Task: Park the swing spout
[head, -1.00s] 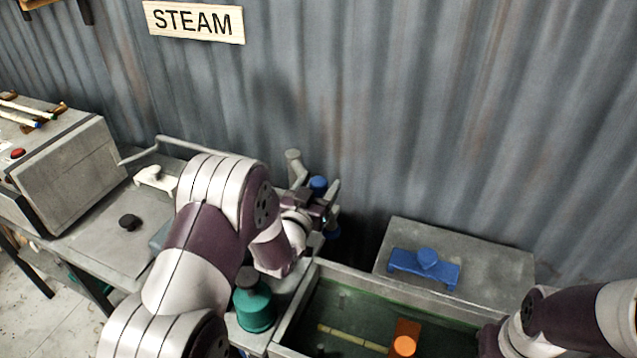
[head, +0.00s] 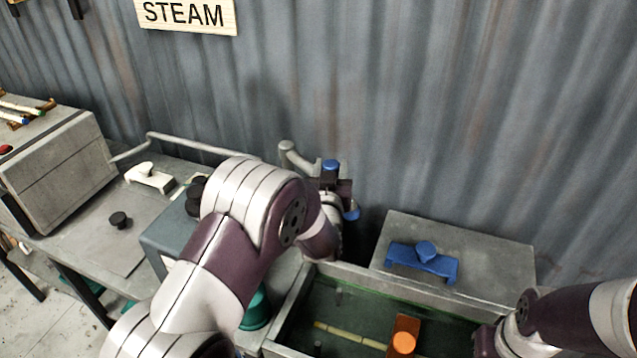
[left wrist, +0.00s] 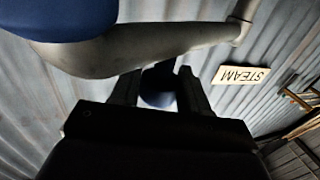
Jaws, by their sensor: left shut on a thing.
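The swing spout (head: 299,160) is a grey pipe at the back, near the corrugated wall. It has a blue knob (head: 331,165) on top and a blue outlet end (head: 352,212). My left gripper (head: 335,184) is shut on the knob. In the left wrist view, the knob (left wrist: 158,92) sits between the two fingers, with the grey pipe (left wrist: 150,45) and a large blue part (left wrist: 65,15) close by. My arm hides part of the spout's base. My right gripper (head: 487,341) is at the lower right, and its fingers cannot be made out.
A trough (head: 290,318) of dark green liquid lies in front, holding a pale rod (head: 345,336) and an orange-topped piece (head: 403,343). A grey box with a blue handle (head: 424,262) stands behind it. A teal bottle (head: 257,310) is partly behind my left arm.

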